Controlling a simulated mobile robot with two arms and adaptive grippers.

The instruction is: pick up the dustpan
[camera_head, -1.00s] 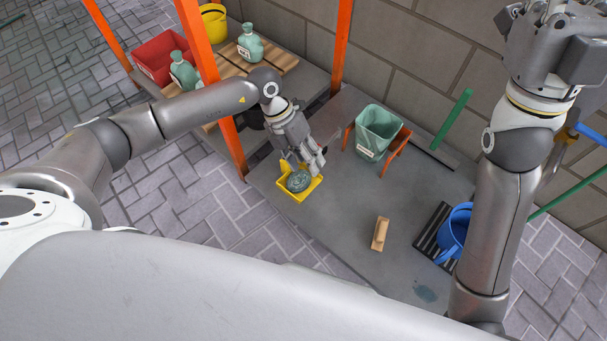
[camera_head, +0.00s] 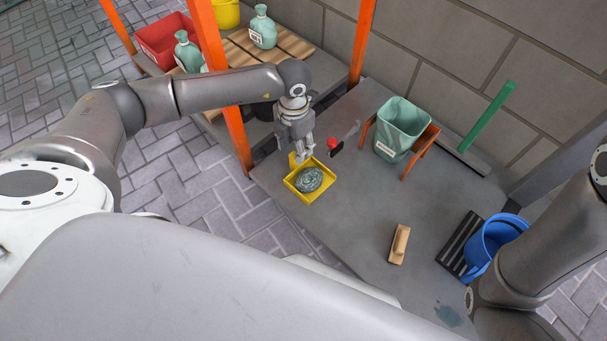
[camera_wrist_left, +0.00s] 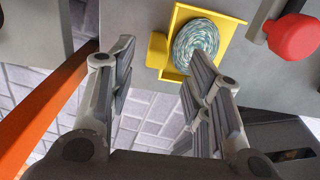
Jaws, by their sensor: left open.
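The yellow dustpan (camera_head: 328,180) lies on the grey platform near its left edge, with a round grey-green coiled thing (camera_head: 310,180) in it. In the left wrist view the dustpan (camera_wrist_left: 230,30) is at the top centre, its short yellow handle (camera_wrist_left: 157,50) pointing left. My left gripper (camera_head: 300,154) is open just above the handle end of the dustpan. In the left wrist view the fingers (camera_wrist_left: 158,75) are spread, with the handle showing beyond the gap between them. I cannot tell whether they touch it. My right gripper is out of view.
A red-ended tool (camera_head: 334,145) lies close to the dustpan's right. A green bin (camera_head: 402,130) on an orange stand, a wooden float (camera_head: 399,244) and a blue bucket (camera_head: 490,243) stand farther right. An orange post (camera_head: 236,135) rises left of my gripper.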

